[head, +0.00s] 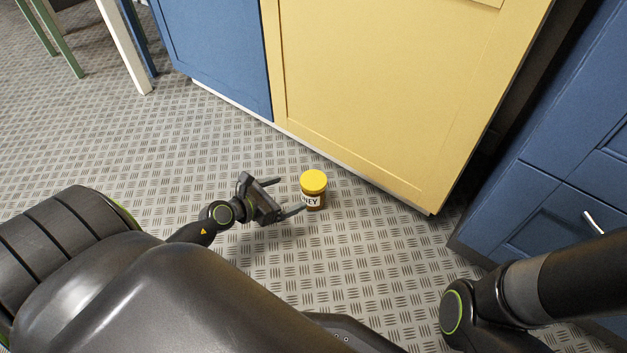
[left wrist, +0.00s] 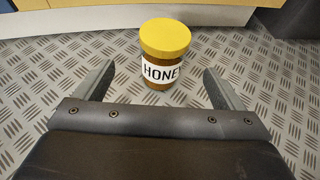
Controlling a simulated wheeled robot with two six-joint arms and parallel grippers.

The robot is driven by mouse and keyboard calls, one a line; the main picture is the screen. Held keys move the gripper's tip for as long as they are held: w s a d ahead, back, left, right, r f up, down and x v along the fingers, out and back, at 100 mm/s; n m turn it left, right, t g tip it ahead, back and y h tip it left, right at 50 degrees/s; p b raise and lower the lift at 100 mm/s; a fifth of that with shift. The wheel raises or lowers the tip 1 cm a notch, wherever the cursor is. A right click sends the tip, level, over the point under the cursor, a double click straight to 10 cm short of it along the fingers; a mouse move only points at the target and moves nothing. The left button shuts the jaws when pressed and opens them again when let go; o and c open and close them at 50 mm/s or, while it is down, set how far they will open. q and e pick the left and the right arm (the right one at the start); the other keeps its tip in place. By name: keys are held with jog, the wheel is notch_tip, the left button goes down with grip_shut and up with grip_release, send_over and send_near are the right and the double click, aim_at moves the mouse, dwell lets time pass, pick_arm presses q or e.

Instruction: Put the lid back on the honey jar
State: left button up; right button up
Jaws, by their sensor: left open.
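The honey jar (head: 314,201) stands upright on the floor in front of the yellow cabinet; it is brown with a white label. In the left wrist view the jar (left wrist: 158,72) is ahead of the fingers, near the middle. The yellow lid (head: 313,181) sits on top of the jar and looks level; the lid also shows in the left wrist view (left wrist: 165,36). I cannot tell whether it is screwed tight. My left gripper (head: 290,195) is open and empty, its fingertips pointing toward the jar from the left. My right gripper is out of view.
A yellow cabinet (head: 390,90) stands close behind the jar, with a blue cabinet (head: 215,50) to its left. Blue drawers (head: 565,215) with a metal handle stand at the right. Furniture legs (head: 122,45) are at the top left. The patterned metal floor (head: 150,130) is otherwise clear.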

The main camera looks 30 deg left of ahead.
aim_at(302, 188)
pick_arm(q)
jog(key=b+x, duration=0.1)
jog(key=x, duration=0.3)
jog(key=shift+w+d+f+b, duration=0.1)
jog(key=shift+w+f+b, duration=0.2)
jog(key=shift+w+d, duration=0.1)
jog(key=shift+w, duration=0.2)
jog(key=b+x, duration=0.1)
jog(key=x, duration=0.1)
jog(key=b+x, duration=0.2)
jog(key=shift+s+d+f+b, duration=0.1)
jog(key=shift+d+f+b, duration=0.1)
jog(key=shift+f+b, duration=0.15)
jog(key=shift+w+d+f, duration=0.15)
jog(key=shift+w, duration=0.3)
jog(key=c, duration=1.3)
